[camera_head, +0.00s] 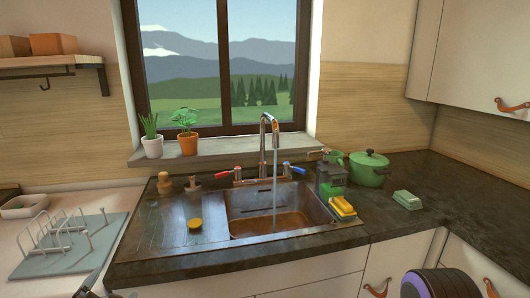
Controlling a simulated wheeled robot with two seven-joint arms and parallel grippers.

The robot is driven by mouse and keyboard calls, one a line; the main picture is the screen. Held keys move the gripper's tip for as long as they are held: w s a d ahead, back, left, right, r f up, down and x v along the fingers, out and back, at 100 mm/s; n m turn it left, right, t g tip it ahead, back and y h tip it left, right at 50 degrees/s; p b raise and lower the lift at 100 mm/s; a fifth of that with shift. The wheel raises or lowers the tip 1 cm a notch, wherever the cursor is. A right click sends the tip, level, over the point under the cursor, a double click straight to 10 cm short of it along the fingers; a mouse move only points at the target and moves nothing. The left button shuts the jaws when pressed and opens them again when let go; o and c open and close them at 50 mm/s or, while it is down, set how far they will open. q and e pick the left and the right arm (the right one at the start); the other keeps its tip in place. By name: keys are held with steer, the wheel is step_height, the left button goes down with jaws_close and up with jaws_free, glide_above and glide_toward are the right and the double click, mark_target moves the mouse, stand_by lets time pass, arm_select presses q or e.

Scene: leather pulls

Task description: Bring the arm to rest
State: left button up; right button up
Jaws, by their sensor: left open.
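My left gripper (108,292) shows only as a small dark part at the bottom left edge, in front of the counter's left end. It is open, and nothing shows in it. Most of it and its arm are cut off by the frame. A dark rounded part with a purple ring at the bottom right looks like part of my right arm. My right gripper is not in view.
Water runs from the faucet (263,150) into the sink (270,224). A drying rack (55,240) stands on a grey mat at the left. A green pot (368,170) and yellow sponges (342,206) are at the right. The front counter strip is clear.

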arm_select(q)
steer(key=s+d+f+m+g, duration=0.1)
steer(key=s+f+m+g, duration=0.35)
steer(key=f+m, duration=0.45)
steer(key=s+d+f+m+g, duration=0.1)
steer(key=s+f+m+g, duration=0.2)
steer(key=s+f+m, duration=0.6)
steer(key=s+d+f+m+g, duration=0.2)
steer(key=s+f+g, duration=0.3)
steer(key=s+f, duration=0.7)
steer(key=shift+s+f+m, duration=0.35)
steer(key=shift+s+m, duration=0.3)
steer(key=shift+m, duration=0.15)
